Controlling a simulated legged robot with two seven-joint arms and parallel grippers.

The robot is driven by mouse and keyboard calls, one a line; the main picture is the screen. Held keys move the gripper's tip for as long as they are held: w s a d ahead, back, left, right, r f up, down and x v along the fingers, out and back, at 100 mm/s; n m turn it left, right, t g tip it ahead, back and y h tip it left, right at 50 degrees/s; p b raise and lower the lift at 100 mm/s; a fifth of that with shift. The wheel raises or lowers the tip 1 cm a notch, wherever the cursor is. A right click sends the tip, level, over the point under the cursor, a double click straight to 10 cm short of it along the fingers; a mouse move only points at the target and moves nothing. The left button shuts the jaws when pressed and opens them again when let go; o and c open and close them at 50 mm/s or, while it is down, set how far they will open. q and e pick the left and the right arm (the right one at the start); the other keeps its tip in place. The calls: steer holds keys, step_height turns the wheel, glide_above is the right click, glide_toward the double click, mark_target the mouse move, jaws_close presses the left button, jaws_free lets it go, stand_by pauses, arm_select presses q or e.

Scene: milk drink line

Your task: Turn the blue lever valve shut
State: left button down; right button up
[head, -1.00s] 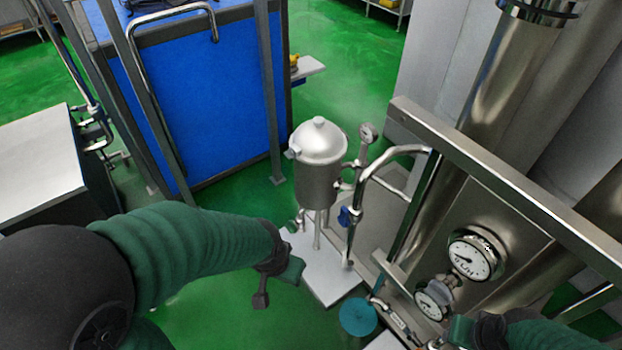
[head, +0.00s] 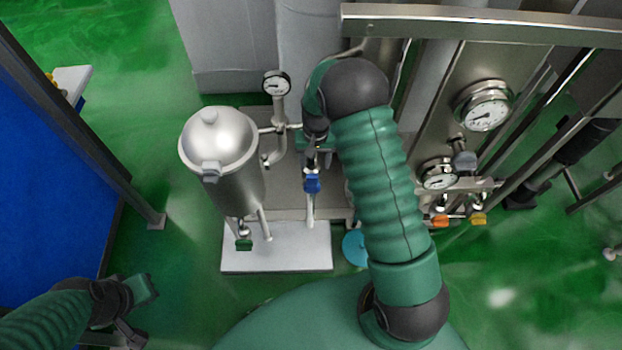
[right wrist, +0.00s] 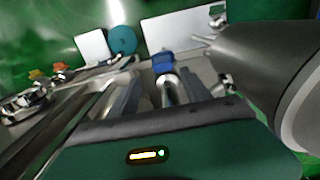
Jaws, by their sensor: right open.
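The blue lever valve (head: 312,183) sits on a vertical steel pipe right of the silver tank in the head view. Its blue handle also shows in the right wrist view (right wrist: 163,62), at upper middle. My right gripper (head: 316,157) is just above the blue lever in the head view, and its forearm hides part of the pipework. In the right wrist view the open fingers (right wrist: 160,88) lie on either side of the pipe below the blue lever, with nothing gripped. My left gripper (head: 132,303) is at the lower left, away from the valve; its opening is unclear.
The domed silver tank (head: 220,150) stands left of the valve, with a small gauge (head: 277,84) behind. A steel frame rail (head: 480,25) crosses the top right. Orange (head: 439,221) and yellow (head: 478,218) valve handles sit to the right.

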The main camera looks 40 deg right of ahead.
mark_target(312, 175)
steer(key=f, duration=0.5)
steer(key=shift+w+a+f, duration=0.1)
steer(key=shift+w+a, duration=0.1)
steer(key=shift+w, duration=0.1)
steer(key=f, duration=0.3)
steer(key=shift+s+d+f, duration=0.15)
steer(key=shift+s+f, duration=0.05)
steer(key=shift+f, duration=0.4)
steer(key=shift+w+a, duration=0.15)
steer(key=shift+a, duration=0.3)
steer(key=shift+c, duration=0.3)
steer(key=shift+r, duration=0.1)
steer(key=shift+c, duration=1.2)
steer(key=shift+d, duration=0.3)
steer(key=c, duration=0.7)
jaws_close()
arm_select(q)
steer(key=shift+d, duration=0.25)
